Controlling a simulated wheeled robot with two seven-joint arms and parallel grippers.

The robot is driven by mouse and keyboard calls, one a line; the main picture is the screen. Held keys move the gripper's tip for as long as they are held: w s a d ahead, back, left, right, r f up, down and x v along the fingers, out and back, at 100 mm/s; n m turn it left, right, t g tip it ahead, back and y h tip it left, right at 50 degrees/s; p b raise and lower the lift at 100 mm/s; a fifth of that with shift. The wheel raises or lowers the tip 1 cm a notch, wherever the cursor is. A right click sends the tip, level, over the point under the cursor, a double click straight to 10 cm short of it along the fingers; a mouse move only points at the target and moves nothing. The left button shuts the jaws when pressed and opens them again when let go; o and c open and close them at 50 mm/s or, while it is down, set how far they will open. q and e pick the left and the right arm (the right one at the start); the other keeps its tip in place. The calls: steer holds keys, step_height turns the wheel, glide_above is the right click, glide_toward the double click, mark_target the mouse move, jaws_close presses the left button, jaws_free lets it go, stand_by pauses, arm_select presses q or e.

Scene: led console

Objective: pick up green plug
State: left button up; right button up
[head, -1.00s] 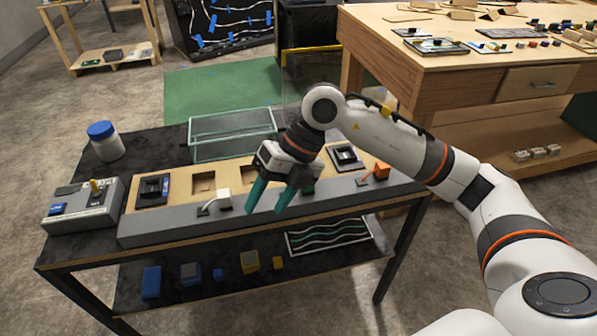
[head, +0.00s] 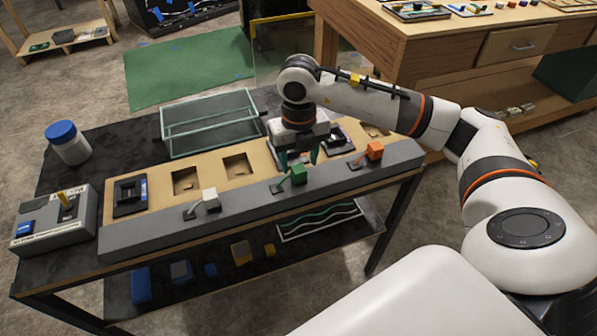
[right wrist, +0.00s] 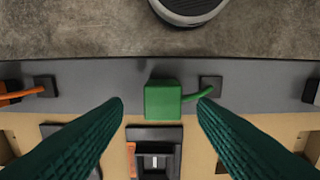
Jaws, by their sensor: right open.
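The green plug (head: 298,173) sits on the grey front ledge of the console, with a short green cable to a small black socket. In the right wrist view the green plug (right wrist: 162,100) lies between and beyond my two fingertips. My right gripper (head: 298,158) points down just behind the plug, over the wooden panel. It is open and empty, with its green fingers (right wrist: 160,112) spread on either side of the plug. A black module (right wrist: 155,152) lies on the panel below the plug in the wrist view. My left gripper is out of view.
A white plug (head: 210,199) and an orange plug (head: 375,150) stand on the grey ledge (head: 245,208) either side. A glass-walled box (head: 210,125) stands behind the panel. A blue-lidded jar (head: 68,145) and a grey switch box (head: 52,222) are at the left.

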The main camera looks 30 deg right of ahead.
mark_target(299, 168)
step_height(299, 168, down, 4)
steer(key=shift+s+a+r, duration=0.1)
steer(key=shift+s+r, duration=0.05)
steer(key=shift+r, duration=0.1)
steer(key=shift+f, duration=0.2)
steer(key=shift+c, duration=0.8)
steer(key=c, duration=0.9)
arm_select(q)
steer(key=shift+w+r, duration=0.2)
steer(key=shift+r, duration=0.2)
arm_select(e)
steer(key=shift+r, duration=0.1)
